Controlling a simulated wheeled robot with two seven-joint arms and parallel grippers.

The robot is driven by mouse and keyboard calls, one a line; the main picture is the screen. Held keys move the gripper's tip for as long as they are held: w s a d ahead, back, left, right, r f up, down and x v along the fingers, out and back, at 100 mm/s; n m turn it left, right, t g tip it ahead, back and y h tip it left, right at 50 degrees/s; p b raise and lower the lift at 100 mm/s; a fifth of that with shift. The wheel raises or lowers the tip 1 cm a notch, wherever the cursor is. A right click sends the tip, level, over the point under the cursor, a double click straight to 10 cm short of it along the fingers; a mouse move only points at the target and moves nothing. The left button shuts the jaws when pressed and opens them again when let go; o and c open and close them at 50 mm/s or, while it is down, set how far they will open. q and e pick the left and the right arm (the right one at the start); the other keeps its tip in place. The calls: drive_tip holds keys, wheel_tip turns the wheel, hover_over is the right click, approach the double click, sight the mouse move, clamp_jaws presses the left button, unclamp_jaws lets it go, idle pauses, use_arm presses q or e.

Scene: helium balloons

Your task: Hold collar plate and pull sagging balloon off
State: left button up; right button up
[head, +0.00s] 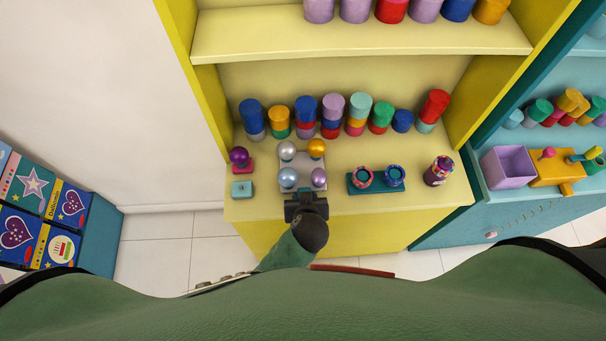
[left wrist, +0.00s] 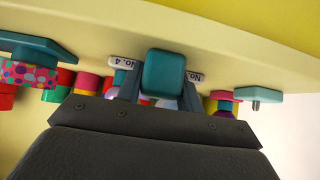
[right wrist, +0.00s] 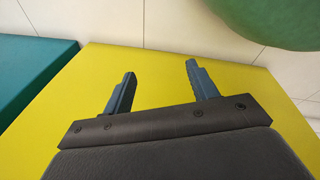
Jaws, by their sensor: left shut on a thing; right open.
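A pale grey-lilac collar plate (head: 304,164) lies on the yellow shelf with balloons at its corners: pale lilac (head: 287,150), gold (head: 316,148), light blue (head: 288,178) and purple (head: 319,178). Which one sags I cannot tell. My left gripper (head: 305,196) is at the plate's front edge. In the left wrist view its fingers are shut on a teal block (left wrist: 165,72), between the white "No." labels; the block's join to the plate is hidden. My right gripper (right wrist: 158,85) is open and empty in the right wrist view, by the yellow cabinet; the head view does not show it.
Left of the plate are a dark purple balloon (head: 238,156) on a pink base and a teal block (head: 241,189) with a bare pin. A teal stand (head: 377,184) with two patterned rings and a patterned cylinder (head: 438,171) are right. Stacked coloured cylinders (head: 333,110) line the back.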

drive_tip(key=w+r+h, duration=0.1)
drive_tip(key=w+r, duration=0.2)
drive_tip(key=r, duration=0.4)
drive_tip(key=w+r+n+t+h, duration=0.1)
drive_tip(key=w+r, duration=0.2)
drive_tip(key=r, duration=0.4)
drive_tip(key=w+r+h, duration=0.1)
drive_tip(key=w+r, duration=0.2)
drive_tip(key=r, duration=0.5)
wheel_tip(320, 180, up, 26)
drive_tip(key=d+m+t+h, duration=0.2)
drive_tip(key=h, duration=0.1)
drive_tip(key=w+a+r+m+t+y, duration=0.2)
drive_tip(key=w+a+r+m+t, duration=0.25)
drive_tip(key=w+a+r, duration=0.8)
drive_tip(key=a+g+y, duration=0.2)
drive_tip(key=a+g, duration=0.1)
drive_tip(key=a+f+n+g+y, duration=0.1)
drive_tip(key=a+g+y, duration=0.1)
drive_tip(key=shift+s+a+f, duration=0.1)
drive_tip(key=shift+s, duration=0.2)
drive_tip(key=shift+s+a+f+n+g+y, duration=0.1)
drive_tip(key=shift+a+n+g+y, duration=0.25)
drive_tip(key=shift+a+g+y, duration=0.15)
drive_tip(key=shift+f, duration=0.2)
drive_tip(key=shift+x, duration=3.25)
